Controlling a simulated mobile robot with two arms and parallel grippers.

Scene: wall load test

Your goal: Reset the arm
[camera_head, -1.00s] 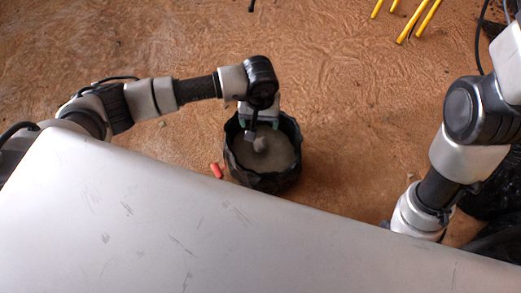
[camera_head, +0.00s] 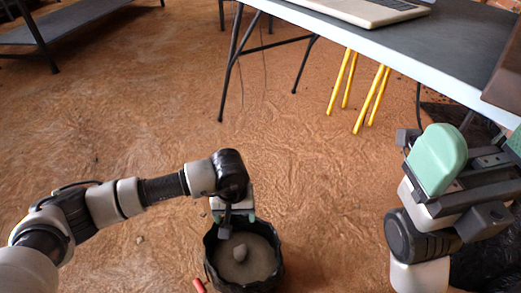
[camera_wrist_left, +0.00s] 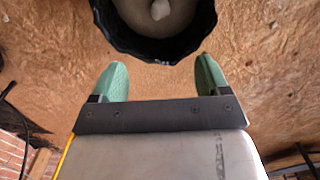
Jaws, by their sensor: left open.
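My left gripper (camera_head: 233,216) hangs over the back rim of a black bucket (camera_head: 212,262) in the head view. In the left wrist view the green fingers of the left gripper (camera_wrist_left: 160,78) are wide apart with nothing between them. The bucket (camera_wrist_left: 112,40) lies just beyond the fingertips there. It holds a grey fill (camera_head: 258,258) with a small pale lump (camera_head: 240,252) on top. My right gripper (camera_head: 478,152) is raised at the right, its green fingers apart and partly cut off by the picture edge.
A table (camera_head: 430,62) with a laptop (camera_head: 365,10) stands at the back right, near my right gripper. Yellow legs (camera_head: 370,98) stand under it. A dark bench (camera_head: 70,20) is at the back left. A red object (camera_head: 198,286) lies beside the bucket. The middle floor is clear.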

